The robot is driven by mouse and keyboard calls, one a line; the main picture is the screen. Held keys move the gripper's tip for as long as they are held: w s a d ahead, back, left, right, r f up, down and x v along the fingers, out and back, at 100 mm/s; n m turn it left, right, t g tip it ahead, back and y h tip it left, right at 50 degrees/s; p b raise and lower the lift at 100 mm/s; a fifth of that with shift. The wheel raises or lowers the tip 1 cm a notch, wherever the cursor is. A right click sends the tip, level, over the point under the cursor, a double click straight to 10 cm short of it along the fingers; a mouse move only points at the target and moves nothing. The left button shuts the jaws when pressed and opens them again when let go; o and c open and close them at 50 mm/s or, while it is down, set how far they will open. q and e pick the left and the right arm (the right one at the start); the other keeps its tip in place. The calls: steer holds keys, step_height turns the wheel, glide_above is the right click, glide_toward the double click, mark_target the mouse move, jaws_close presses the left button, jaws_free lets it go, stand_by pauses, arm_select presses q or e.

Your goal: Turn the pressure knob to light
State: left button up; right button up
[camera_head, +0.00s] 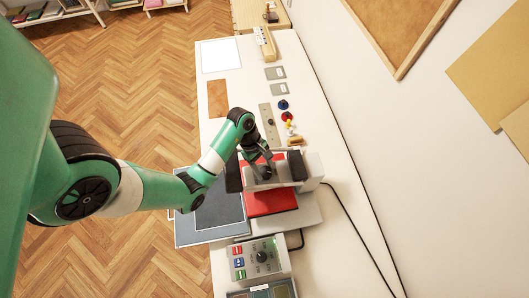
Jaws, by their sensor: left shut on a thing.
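A small grey press (309,170) with dark grips stands on the white table, with a red pad or cloth (270,203) under its head. My left gripper (264,168) reaches in from the left and is at the top front of the press. It is shut on a small dark knob there, which looks like the pressure knob; the fingers hide most of it. The knob's marks are too small to read, so its setting cannot be told. My right gripper is out of view.
A control box (278,244) with a black dial and coloured buttons stands nearer. A dark blue-grey mat (190,232) lies left of the press. Pins, spools and small plates lie beyond it. A black cable (358,231) runs along the right.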

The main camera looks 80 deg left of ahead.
arm_select(q)
jaws_close()
steer(key=shift+n, duration=0.3)
steer(key=shift+s+d+n+t+y, duration=0.1)
steer(key=shift+n+t+y, duration=0.35)
steer(key=shift+n, duration=0.9)
steer(key=shift+d+n+t+y, duration=0.1)
steer(key=shift+n+t+y, duration=0.35)
steer(key=shift+n, duration=0.9)
steer(key=shift+a, duration=0.1)
steer(key=o, duration=0.9)
jaws_free()
steer(key=shift+o, duration=0.2)
